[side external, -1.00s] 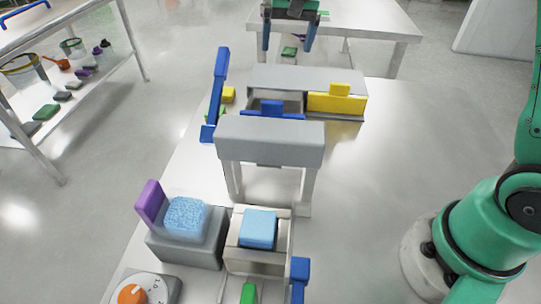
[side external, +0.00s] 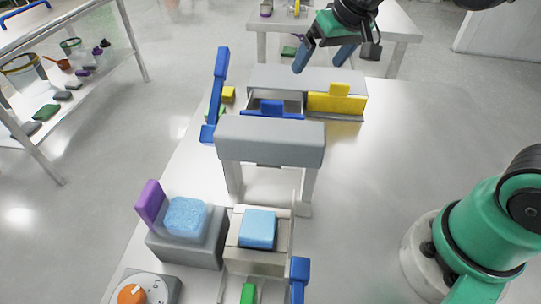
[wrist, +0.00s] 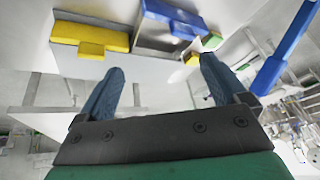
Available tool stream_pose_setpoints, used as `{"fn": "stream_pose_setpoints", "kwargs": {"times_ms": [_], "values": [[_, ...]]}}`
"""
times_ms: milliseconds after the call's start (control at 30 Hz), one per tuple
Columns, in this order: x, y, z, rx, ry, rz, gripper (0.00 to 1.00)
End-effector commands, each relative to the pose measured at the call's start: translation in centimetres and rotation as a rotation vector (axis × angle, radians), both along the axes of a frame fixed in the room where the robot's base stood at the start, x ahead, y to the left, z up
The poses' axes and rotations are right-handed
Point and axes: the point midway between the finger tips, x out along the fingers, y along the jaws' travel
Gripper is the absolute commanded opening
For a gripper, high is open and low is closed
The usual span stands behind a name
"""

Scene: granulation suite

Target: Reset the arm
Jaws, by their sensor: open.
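My gripper (side external: 322,58) is in the upper part of the side external view, above and behind the grey drawer box. Its two blue fingers are spread apart with nothing between them. In the wrist view my gripper (wrist: 160,85) also shows open and empty, with the box beyond the fingertips. The grey box (side external: 290,77) has a yellow-fronted drawer (side external: 335,104) and a blue-fronted drawer (side external: 272,114). The blue one stands partly open. The yellow drawer also shows in the wrist view (wrist: 90,37).
A grey raised stand (side external: 270,140) is mid-table. Nearer are a block holding a light-blue cube (side external: 186,216), a beige box with a blue cube (side external: 258,229), and an orange dial (side external: 131,294). A blue upright handle (side external: 217,95) stands left. The table's right side is clear.

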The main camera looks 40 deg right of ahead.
Motion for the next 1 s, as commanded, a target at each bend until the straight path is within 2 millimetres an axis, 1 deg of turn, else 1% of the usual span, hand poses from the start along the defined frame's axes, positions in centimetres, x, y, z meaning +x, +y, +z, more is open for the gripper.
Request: {"fn": "stream_pose_setpoints", "kwargs": {"times_ms": [33, 200, 600, 800, 1000], "values": [[-0.6, 0.1, -0.3, -0.007, -0.012, 0.016, 0.92], [-2.3, 0.3, -1.1, -0.032, -0.059, 0.067, 0.92], [-5.7, 0.6, -4.0, -0.097, -0.162, 0.180, 0.92], [-5.0, 4.6, -2.5, -0.043, -0.141, 0.299, 0.92], [-5.5, 8.9, -1.5, 0.030, -0.089, 0.408, 0.92]]}}
